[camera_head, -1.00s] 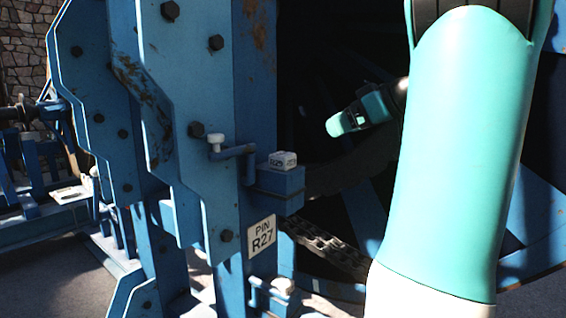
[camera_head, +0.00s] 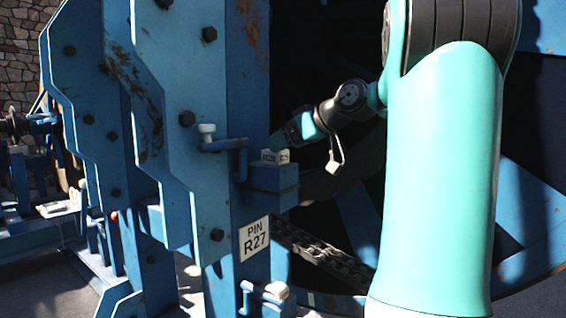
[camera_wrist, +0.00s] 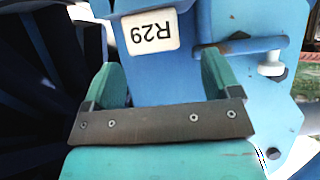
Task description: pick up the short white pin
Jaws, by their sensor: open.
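A short white pin head (camera_head: 276,157) marked R29 sits on a blue bracket (camera_head: 272,182) on the side of the blue post. In the wrist view the white R29 pin head (camera_wrist: 152,31) appears upside down, just beyond and between my fingertips. My gripper (camera_wrist: 160,62) is open, with nothing between its two teal fingers. In the head view my gripper (camera_head: 278,141) is close behind and above the pin head, and its far finger is hidden. The pin's shaft is not visible. I cannot tell whether the fingers touch it.
A blue crank-shaped handle with a white knob (camera_head: 206,129) sticks out left of the bracket; the knob also shows in the wrist view (camera_wrist: 271,66). Below are a PIN R27 sign (camera_head: 254,238) and another white block (camera_head: 277,290). A chain (camera_head: 322,247) runs behind.

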